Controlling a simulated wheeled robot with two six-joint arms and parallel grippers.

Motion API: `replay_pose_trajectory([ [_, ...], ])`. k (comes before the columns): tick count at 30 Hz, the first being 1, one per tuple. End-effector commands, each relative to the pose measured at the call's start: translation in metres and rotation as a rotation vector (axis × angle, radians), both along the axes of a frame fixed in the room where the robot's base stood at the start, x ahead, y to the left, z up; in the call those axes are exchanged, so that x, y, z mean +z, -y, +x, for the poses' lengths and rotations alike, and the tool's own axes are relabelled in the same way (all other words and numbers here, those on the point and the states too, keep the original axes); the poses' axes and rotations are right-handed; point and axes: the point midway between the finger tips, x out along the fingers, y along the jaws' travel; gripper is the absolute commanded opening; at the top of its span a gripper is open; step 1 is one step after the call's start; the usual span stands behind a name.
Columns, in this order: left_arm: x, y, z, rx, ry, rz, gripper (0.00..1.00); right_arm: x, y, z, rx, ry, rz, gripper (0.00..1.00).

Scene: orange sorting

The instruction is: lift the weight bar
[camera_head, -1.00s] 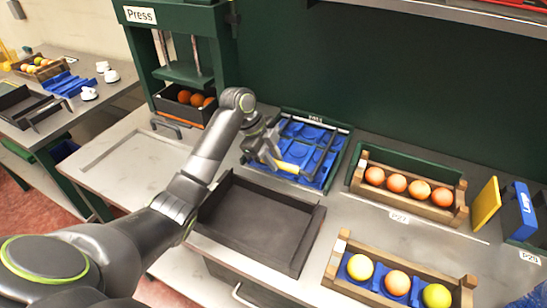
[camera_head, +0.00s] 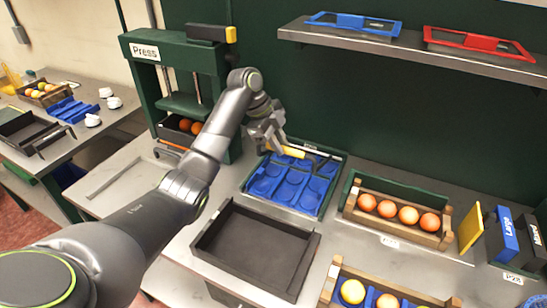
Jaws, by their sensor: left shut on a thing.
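The weight bar shows as a yellow grip (camera_head: 294,152) with dark bars beside it, at the back edge of the blue tray (camera_head: 265,187). My left gripper (camera_head: 279,146) is shut on the weight bar at its yellow grip. The gripper partly hides the bar, and its full shape is hard to make out. The blue tray with round hollows sits in a green frame, and its hollows show openly in front of the bar. My right gripper is not in view.
An empty black tray (camera_head: 203,243) lies in front of the blue tray. A wooden crate of oranges (camera_head: 440,238) stands to the right, and another crate (camera_head: 331,284) is nearer. The green press (camera_head: 150,80) stands left. A shelf (camera_head: 470,66) overhangs the back right.

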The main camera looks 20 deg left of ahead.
Motion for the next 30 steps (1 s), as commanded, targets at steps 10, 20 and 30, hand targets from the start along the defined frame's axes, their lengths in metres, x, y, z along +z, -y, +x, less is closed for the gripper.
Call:
replay_pose_trajectory([
  [10, 0.027, 0.001, 0.028, 0.004, 0.005, 0.001, 0.0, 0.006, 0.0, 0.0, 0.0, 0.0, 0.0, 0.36],
  [20, 0.03, 0.001, 0.035, 0.005, 0.001, 0.001, 0.0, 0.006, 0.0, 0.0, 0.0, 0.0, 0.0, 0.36],
  [30, 0.029, 0.001, 0.034, 0.005, 0.001, 0.0, 0.27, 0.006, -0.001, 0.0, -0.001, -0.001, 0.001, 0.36],
])
